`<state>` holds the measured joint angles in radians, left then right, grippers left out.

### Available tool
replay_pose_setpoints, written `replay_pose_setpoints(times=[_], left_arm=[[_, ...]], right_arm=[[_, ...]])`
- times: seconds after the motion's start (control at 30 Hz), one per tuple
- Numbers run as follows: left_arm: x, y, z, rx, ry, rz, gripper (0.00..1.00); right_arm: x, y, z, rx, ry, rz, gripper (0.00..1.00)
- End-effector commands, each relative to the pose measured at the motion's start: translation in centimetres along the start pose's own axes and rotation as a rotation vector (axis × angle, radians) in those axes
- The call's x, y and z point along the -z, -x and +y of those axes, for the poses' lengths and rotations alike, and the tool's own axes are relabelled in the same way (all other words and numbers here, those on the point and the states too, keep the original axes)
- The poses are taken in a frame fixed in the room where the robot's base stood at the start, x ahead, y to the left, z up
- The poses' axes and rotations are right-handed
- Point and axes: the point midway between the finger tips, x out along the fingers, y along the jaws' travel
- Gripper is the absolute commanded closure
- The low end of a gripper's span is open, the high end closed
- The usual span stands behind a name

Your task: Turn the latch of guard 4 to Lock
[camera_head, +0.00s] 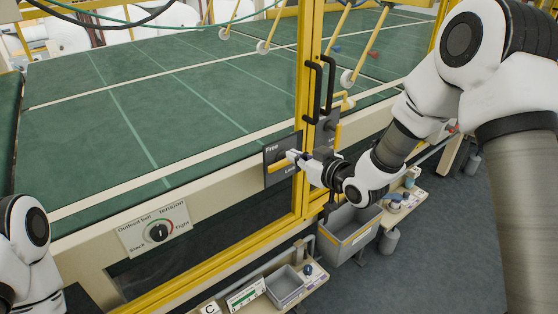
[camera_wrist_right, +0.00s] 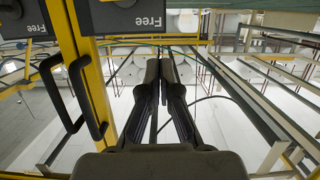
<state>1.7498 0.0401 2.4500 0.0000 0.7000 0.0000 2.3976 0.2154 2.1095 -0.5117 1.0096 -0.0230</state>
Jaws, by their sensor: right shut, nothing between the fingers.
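A dark latch plate (camera_head: 271,155) sits on the yellow guard frame in the head view, with "Free" at its top and a partly covered lower label. Its yellow lever (camera_head: 277,165) lies roughly level, its right end hidden by my right gripper. My right gripper (camera_head: 292,157) is shut and empty, with its tips at this plate; I cannot tell whether they touch the lever. A second latch plate (camera_head: 322,138) is to the right, beyond the post. In the right wrist view the shut fingers (camera_wrist_right: 166,62) lie below a "Free" plate (camera_wrist_right: 128,20). No guard number is readable. My left gripper is out of view.
A yellow post (camera_head: 307,60) and black door handles (camera_head: 314,92) stand close to my right gripper. A tension dial (camera_head: 158,232) is on the cream rail at left. A grey bin (camera_head: 350,240) is below. Green belts fill the back.

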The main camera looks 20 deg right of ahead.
Motion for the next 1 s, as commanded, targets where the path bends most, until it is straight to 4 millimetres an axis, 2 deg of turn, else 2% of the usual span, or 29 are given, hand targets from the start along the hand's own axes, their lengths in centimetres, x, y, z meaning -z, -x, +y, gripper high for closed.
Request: replay_pose_setpoints(times=[0.33,0.4,0.6,1.0], left_arm=[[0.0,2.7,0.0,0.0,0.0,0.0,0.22],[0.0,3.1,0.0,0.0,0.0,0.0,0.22],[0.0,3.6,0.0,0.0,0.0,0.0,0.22],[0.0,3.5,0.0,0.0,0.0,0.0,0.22]], right_arm=[[0.2,-7.5,-0.1,0.002,0.002,-0.002,1.0],[-1.5,-7.6,0.0,0.001,-0.003,-0.007,1.0],[-3.7,-8.1,0.0,0.0,-0.002,-0.002,1.0],[-4.0,-8.2,0.0,-0.001,0.001,-0.001,1.0]])
